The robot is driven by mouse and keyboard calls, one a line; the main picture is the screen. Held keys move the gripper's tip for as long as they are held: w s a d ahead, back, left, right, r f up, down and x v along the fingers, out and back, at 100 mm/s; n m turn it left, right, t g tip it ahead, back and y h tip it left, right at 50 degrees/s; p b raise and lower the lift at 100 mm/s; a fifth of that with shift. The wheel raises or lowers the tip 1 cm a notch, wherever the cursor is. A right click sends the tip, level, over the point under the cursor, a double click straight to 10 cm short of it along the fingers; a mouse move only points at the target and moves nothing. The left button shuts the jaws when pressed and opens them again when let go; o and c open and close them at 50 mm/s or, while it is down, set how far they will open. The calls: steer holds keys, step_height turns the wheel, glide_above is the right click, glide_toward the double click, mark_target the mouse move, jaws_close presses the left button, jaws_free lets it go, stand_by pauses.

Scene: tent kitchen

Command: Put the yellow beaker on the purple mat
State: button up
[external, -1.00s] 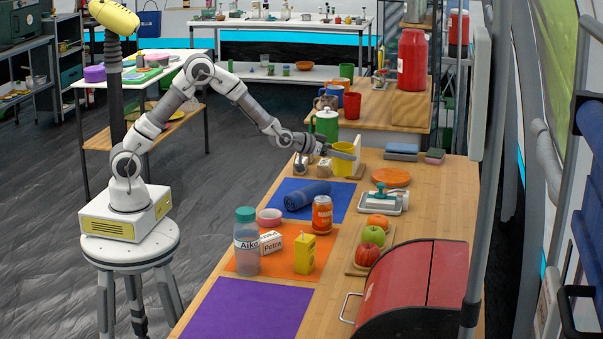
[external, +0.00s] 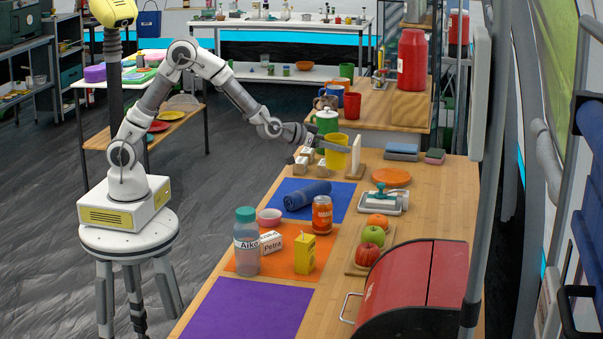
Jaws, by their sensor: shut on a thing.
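The yellow beaker (external: 337,152) is at the far end of the wooden table, upright. My gripper (external: 328,146) is at the beaker from the left and is shut on it, with one long finger showing across its near side. The beaker looks raised a little, though its exact height is hard to judge. The purple mat (external: 245,312) lies flat and bare at the near left end of the table.
An orange jar (external: 322,213) stands nearby. A red bread box (external: 420,295) is at right.

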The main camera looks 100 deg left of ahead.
step_height(320, 180, up, 5)
steer(key=d+m+t+h+p, duration=0.25)
steer(key=d+m+h, duration=0.4)
steer(key=d, duration=3.75)
steer(key=s+d+m+g+h+p, duration=0.1)
steer(key=s+d+m+h, duration=0.25)
steer(key=s+d, duration=1.1)
steer(key=s+d+m+g+h, duration=0.15)
steer(key=s+d+h, duration=0.25)
steer(key=s+d, duration=1)
steer(key=shift+m+t, duration=0.25)
steer(key=shift+t, duration=0.15)
steer(key=shift+w+f+b, duration=0.9)
steer(key=shift+w+f, duration=1.6)
steer(key=shift+f, duration=0.2)
steer(key=shift+w+f+b, duration=0.95)
steer(key=shift+w+f, duration=1.5)
steer(key=shift+f, duration=0.2)
steer(key=shift+w+f+b, duration=0.9)
steer(key=shift+w+f, duration=1.6)
steer(key=shift+f, duration=0.2)
